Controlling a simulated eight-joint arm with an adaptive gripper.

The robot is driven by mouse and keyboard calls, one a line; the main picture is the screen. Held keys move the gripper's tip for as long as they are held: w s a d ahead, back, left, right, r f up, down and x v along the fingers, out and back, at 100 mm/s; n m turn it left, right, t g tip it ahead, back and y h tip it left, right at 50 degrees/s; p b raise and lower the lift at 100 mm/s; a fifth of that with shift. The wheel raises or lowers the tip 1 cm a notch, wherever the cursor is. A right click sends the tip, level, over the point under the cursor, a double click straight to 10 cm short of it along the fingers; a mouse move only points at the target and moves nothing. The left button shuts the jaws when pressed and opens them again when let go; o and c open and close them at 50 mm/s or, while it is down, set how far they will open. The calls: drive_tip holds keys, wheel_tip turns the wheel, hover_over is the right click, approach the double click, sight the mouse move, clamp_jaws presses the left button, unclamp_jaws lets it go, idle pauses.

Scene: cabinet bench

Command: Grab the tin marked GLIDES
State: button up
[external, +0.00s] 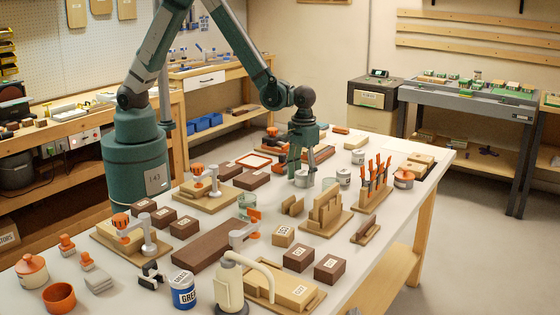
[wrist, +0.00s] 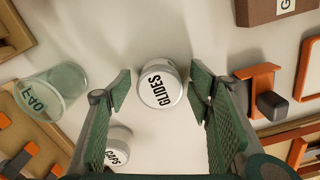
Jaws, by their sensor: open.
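The white tin marked GLIDES (wrist: 161,88) stands upright on the bench, its lid and label facing my camera in the wrist view. My gripper (wrist: 160,92) is open, with one finger on each side of the tin and a visible gap on both sides. In the external view my gripper (external: 302,160) points down over the bench, and a pale tin (external: 302,180) shows just below the fingers; its label is not readable there. A second white tin (wrist: 118,148), with a label that seems to read CAPS, is partly hidden by the left finger.
A glass jar (wrist: 58,88) stands left of the tin, and an orange bracket (wrist: 259,90) lies to the right. In the external view, another tin (external: 343,176), a rack of orange-handled tools (external: 374,184) and wooden blocks (external: 326,212) stand nearby.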

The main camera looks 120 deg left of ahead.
sight(303, 172)
drive_tip(key=shift+c, duration=0.6)
drive_tip(key=c, duration=0.9)
drive_tip(key=shift+r, duration=0.1)
drive_tip(key=shift+r+p, duration=0.75)
drive_tip(key=shift+r, duration=4.15)
